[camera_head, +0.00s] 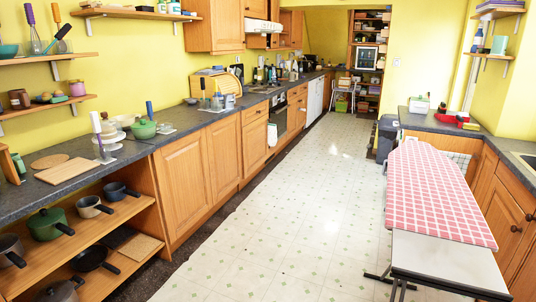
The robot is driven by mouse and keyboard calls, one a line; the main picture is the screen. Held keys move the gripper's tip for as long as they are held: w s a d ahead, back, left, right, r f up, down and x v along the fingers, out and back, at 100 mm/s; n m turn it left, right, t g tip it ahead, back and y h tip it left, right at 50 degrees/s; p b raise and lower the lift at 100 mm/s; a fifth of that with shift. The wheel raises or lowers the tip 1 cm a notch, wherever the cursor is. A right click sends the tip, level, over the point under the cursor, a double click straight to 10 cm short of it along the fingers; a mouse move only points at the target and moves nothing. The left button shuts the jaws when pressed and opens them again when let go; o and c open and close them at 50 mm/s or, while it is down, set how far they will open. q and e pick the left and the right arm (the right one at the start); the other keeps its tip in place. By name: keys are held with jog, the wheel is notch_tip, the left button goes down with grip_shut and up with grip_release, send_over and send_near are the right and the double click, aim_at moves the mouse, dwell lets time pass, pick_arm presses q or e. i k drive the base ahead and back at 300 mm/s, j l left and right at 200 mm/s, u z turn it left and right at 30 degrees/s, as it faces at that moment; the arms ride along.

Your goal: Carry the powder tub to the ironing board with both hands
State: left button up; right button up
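The ironing board (432,195) stands on the right with a pink-and-white checked cover. Its near end is a bare grey plate (445,262), and part of its legs shows below. The checked top is clear. I cannot identify the powder tub for sure. A small white box-like container (419,105) on the far right counter could be it, but it is too small to tell. Neither of my grippers is in view.
The pale tiled floor (270,230) is clear between the left counter (150,143) and the board. Open shelves with pans (90,258) are at the near left. A red bowl (445,118) sits on the right counter. A dark bin (387,137) stands behind the board.

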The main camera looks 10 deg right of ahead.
aim_at(427, 176)
jog(key=i+j+z, duration=0.1)
jog(key=i, duration=0.35)
jog(key=i+j+z, duration=0.1)
jog(key=i, duration=0.4)
jog(key=i+j, duration=0.2)
jog(key=i, duration=0.25)
jog(key=i+j+z, duration=0.15)
jog(key=i, duration=0.3)
jog(key=i+z, duration=0.25)
jog(key=i, duration=0.65)
jog(key=i+j+z, duration=0.25)
jog(key=i, duration=0.6)
jog(key=i+l+z, duration=0.1)
jog(key=i+z, duration=0.25)
jog(key=i, duration=0.2)
jog(key=i+z, duration=0.35)
jog(key=i, duration=0.25)
jog(key=i+j+z, duration=0.35)
jog(key=i, duration=0.2)
jog(key=i+z, duration=0.25)
jog(key=z, duration=2.6)
jog(key=u, duration=2.25)
